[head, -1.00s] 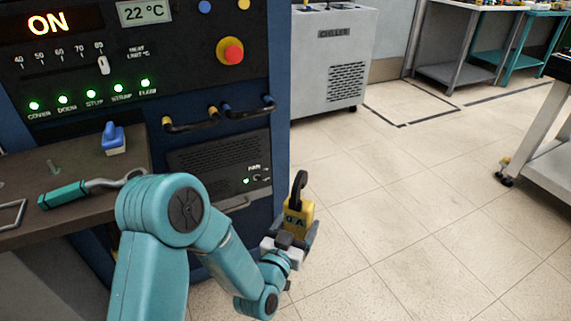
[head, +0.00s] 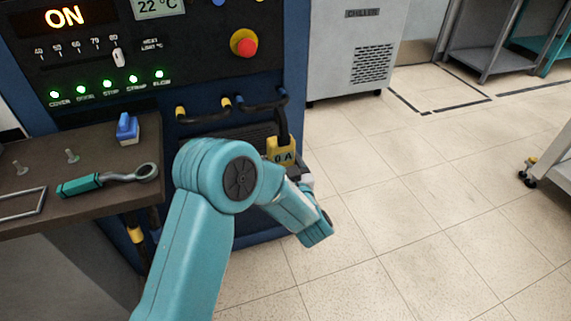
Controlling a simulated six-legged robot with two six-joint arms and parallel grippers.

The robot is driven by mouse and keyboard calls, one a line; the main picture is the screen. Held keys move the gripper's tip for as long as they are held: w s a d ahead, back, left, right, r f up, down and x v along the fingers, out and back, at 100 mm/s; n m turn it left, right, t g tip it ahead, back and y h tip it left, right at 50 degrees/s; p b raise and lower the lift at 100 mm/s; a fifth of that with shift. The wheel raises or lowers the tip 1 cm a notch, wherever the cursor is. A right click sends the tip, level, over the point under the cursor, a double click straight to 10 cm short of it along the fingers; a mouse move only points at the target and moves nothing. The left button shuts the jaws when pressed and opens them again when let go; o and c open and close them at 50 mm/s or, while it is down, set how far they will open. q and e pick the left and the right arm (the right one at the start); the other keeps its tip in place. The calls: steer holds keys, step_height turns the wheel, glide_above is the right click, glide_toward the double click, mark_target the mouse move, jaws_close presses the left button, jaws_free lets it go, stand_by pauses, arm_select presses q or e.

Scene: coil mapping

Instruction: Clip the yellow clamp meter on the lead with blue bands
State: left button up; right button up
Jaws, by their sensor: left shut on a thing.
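The yellow clamp meter (head: 283,152) reads "0 A" and stands upright in front of the blue cabinet. Its dark jaw (head: 282,123) points up and overlaps the right end of the lead with blue bands (head: 262,107) in the head view. I cannot tell whether the jaw is around that lead or only in front of it. The lead with yellow bands (head: 203,116) is just to the left. My left gripper (head: 291,163) is shut on the meter's lower body, partly hidden by my forearm. My right gripper is not in view.
A brown bench (head: 100,205) at the left holds a teal-handled wrench (head: 105,180), a blue block-like part (head: 127,128) and small bolts. A red button (head: 244,44) sits on the panel above the leads. The grey chiller (head: 355,50) stands behind.

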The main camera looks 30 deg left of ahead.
arm_select(q)
steer(key=f+b+x, duration=0.2)
steer(key=f+x, duration=0.1)
steer(key=x, duration=0.9)
stand_by(0.9)
steer(key=shift+w, duration=0.15)
steer(key=o, duration=1.3)
steer(key=shift+c, duration=0.2)
